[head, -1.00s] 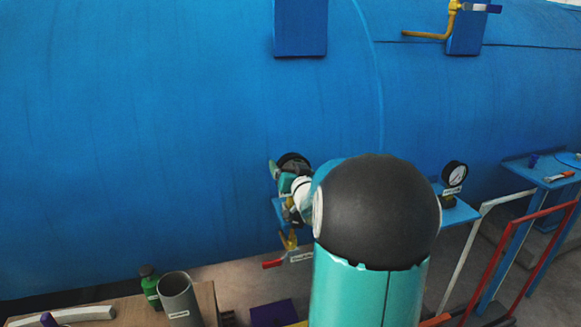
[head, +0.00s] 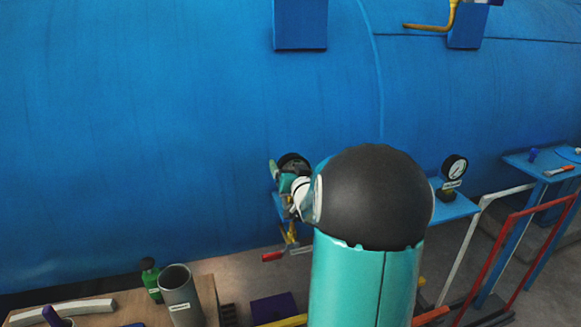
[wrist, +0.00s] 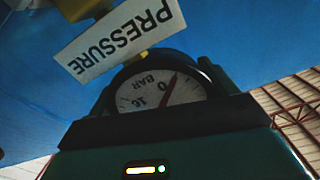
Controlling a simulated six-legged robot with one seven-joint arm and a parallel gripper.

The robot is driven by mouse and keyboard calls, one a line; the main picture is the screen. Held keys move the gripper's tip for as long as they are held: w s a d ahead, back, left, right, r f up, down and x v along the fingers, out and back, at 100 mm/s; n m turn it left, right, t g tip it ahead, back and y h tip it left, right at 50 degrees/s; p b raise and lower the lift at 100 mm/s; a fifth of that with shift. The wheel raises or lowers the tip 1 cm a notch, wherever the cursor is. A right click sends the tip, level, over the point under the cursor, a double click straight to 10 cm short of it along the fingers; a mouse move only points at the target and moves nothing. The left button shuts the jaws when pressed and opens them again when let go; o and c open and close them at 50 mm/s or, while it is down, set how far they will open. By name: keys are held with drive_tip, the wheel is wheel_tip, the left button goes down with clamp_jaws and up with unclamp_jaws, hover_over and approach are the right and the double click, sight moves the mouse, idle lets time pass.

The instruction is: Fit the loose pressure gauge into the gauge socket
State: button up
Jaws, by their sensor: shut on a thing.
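The loose pressure gauge (wrist: 158,90) shows in the wrist view, a round dial with a dark rim, marked BAR. My gripper (wrist: 160,100) is shut on it, with dark fingers along its sides. In the head view the dark back of the gauge (head: 293,162) shows at my gripper (head: 288,184), close to the blue vessel. A white PRESSURE label (wrist: 120,38) stands just beyond the gauge in the wrist view, with a yellow fitting (wrist: 85,8) behind it. The socket opening is hidden; I cannot tell whether the gauge touches it.
Another gauge (head: 454,168) stands on a blue bracket at the right. The large blue vessel (head: 150,130) fills the back. Red (head: 515,230) and white rails stand at right. A bench with a grey cylinder (head: 180,296) and green bottle (head: 150,280) lies lower left.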

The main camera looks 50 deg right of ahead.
drive_tip(key=shift+f, duration=0.15)
drive_tip(key=o, duration=1.2)
drive_tip(key=shift+f, duration=0.1)
drive_tip(key=shift+s, duration=0.1)
drive_tip(key=v, duration=1.3)
drive_tip(key=shift+s+a, duration=0.2)
drive_tip(key=shift+s, duration=0.05)
